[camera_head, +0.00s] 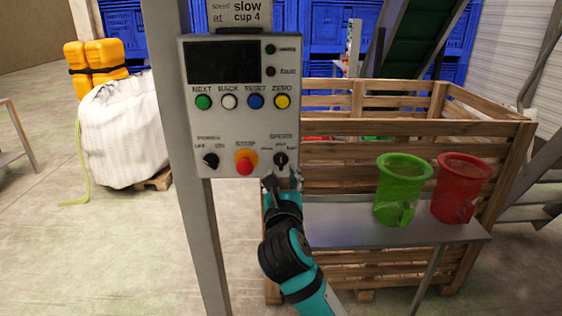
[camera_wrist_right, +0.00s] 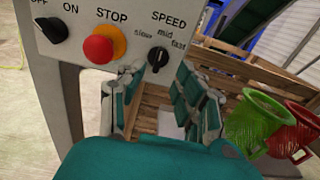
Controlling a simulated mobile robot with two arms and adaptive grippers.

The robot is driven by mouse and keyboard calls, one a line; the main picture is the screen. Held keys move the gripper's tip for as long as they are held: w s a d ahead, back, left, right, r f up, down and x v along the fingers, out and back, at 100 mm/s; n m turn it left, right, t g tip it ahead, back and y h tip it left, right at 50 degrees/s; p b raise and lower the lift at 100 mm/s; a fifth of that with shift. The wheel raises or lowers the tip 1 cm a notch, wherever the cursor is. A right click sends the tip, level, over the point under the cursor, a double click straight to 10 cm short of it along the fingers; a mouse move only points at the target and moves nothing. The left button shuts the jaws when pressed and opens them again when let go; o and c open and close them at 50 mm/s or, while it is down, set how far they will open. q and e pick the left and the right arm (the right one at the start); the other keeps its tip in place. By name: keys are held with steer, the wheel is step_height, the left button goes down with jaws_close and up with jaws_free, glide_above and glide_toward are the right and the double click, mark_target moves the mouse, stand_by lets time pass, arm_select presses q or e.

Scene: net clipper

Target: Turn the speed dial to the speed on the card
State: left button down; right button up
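The grey control panel (camera_head: 226,110) stands on a post. Its black speed dial (camera_head: 281,160) is at the lower right and also shows in the wrist view (camera_wrist_right: 158,57). The labels around it read slow, mid and fast. The knob looks roughly upright, towards mid; its exact pointing is hard to tell. The card (camera_head: 238,13) above the panel reads "speed slow at cup 4", its top cut off. My right gripper (camera_head: 282,179) is just below the dial. In the wrist view its fingers (camera_wrist_right: 152,85) are spread and empty, apart from the dial. My left gripper is out of view.
The red stop button (camera_head: 244,166) and the black power knob (camera_head: 210,160) sit left of the dial. Several coloured buttons are above. A green jug (camera_head: 400,190) and a red jug (camera_head: 461,188) stand on a metal shelf (camera_head: 345,222) at right, before a wooden crate (camera_head: 405,128).

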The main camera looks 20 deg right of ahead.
mark_target(281, 161)
steer(key=x, duration=0.7)
steer(key=shift+w, duration=0.15)
jaws_close()
